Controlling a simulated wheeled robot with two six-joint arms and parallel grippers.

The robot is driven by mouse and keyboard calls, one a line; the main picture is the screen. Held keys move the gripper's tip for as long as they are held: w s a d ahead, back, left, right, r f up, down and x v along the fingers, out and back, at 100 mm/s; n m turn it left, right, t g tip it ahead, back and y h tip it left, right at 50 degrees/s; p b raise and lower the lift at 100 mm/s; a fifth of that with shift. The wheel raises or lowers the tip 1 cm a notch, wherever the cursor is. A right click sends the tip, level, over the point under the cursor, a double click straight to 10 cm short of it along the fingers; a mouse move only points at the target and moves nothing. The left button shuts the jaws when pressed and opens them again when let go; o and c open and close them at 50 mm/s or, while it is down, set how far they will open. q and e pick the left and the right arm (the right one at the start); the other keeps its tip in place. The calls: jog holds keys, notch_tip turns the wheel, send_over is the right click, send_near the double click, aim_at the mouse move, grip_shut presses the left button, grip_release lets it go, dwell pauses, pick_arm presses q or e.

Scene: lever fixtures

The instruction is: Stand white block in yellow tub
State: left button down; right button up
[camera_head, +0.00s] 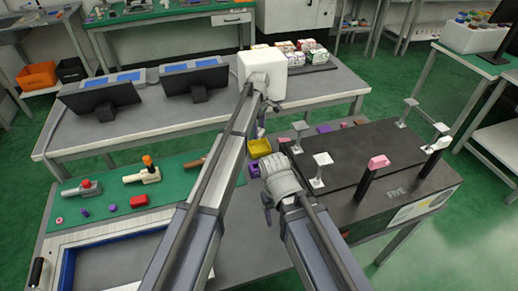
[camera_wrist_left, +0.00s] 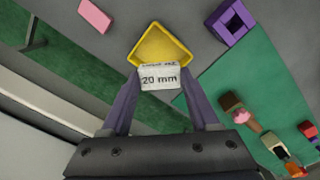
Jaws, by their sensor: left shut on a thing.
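The white block (camera_wrist_left: 160,77), printed "20 mm", is held between the fingers of my left gripper (camera_wrist_left: 159,84) in the left wrist view. The yellow tub (camera_wrist_left: 160,40) shows just beyond the block, which overlaps its near corner in the picture; I cannot tell whether they touch. In the head view the yellow tub (camera_head: 260,148) stands on the bench below the end of my left arm, and the block cannot be made out there. My right gripper (camera_head: 280,180) is beside the tub, near the black fixture; its fingertips are not clear.
A black platform (camera_head: 400,165) with posts stands to the right. A green mat (camera_head: 110,190) with lever fixtures lies to the left. In the left wrist view, a pink block (camera_wrist_left: 95,15) and a purple open box (camera_wrist_left: 231,22) lie near the tub.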

aim_at(259, 150)
pick_arm(q)
jog(key=shift+f+b, duration=3.85)
jog(key=shift+f, duration=0.55)
pick_arm(e)
jog(key=shift+f, duration=4.35)
pick_arm(q)
jog(key=shift+f, duration=0.1)
pick_arm(e)
jog(key=shift+f, duration=0.1)
pick_arm(q)
jog(key=shift+f+b, duration=0.15)
jog(key=shift+b, duration=0.15)
pick_arm(e)
jog(key=shift+f, duration=0.15)
pick_arm(q)
jog(key=shift+c, duration=2.1)
grip_release()
notch_tip(259, 150, up, 13)
jog(key=p, duration=1.2)
jog(key=shift+f+p, duration=0.15)
jog(key=shift+p, duration=0.2)
pick_arm(e)
notch_tip(259, 150, up, 12)
jog(key=shift+r, duration=0.25)
pick_arm(q)
jog(key=shift+f, duration=0.1)
